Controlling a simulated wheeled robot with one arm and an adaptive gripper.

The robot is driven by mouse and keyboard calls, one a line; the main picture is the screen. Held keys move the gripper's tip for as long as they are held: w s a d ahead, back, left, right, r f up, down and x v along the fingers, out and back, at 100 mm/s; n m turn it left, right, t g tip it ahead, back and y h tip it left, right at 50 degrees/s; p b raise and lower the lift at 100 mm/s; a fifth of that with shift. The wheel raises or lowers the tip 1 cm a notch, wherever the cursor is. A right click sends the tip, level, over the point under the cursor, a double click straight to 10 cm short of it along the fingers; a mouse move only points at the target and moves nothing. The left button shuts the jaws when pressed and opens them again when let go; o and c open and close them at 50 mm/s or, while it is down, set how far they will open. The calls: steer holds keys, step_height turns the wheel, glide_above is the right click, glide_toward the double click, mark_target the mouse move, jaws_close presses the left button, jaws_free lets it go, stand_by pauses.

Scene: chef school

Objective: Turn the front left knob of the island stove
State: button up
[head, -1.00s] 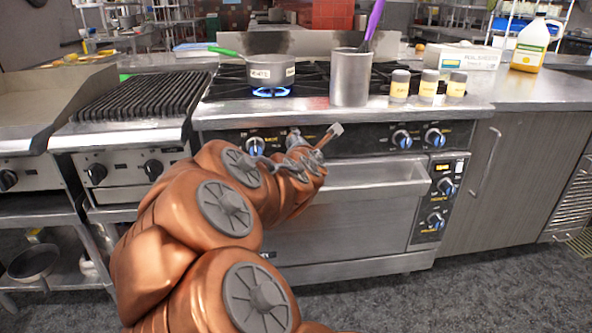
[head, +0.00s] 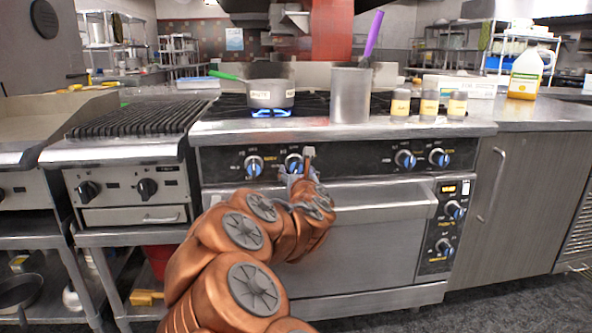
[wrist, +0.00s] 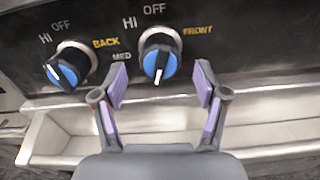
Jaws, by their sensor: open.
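The front left knob (wrist: 160,60), black with a blue face and white pointer, has "FRONT" printed beside it in the wrist view. Its pointer aims down, away from "OFF". In the head view it (head: 293,163) shows just left of my gripper (head: 303,165). In the wrist view my gripper (wrist: 160,82) is open, its purple-padded fingers spread left and right just below the knob, and nothing is between the pads. The knob lies ahead, roughly centred between the fingers; contact cannot be told. The island stove (head: 350,258) has a blue flame under a pot (head: 270,94).
The back knob (wrist: 68,67), marked "BACK", is close to the left finger. The oven handle (head: 385,200) runs below the panel. A steel container (head: 350,97) with a purple-handled utensil and labelled jars (head: 429,103) stand on the stove top. More knobs (head: 405,159) are at right.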

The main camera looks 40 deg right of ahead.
mark_target(296, 168)
steer(key=shift+b+x, duration=0.35)
steer(key=shift+x, duration=1.6)
steer(key=shift+r, duration=0.1)
steer(key=shift+c, duration=0.2)
steer(key=c, duration=1.1)
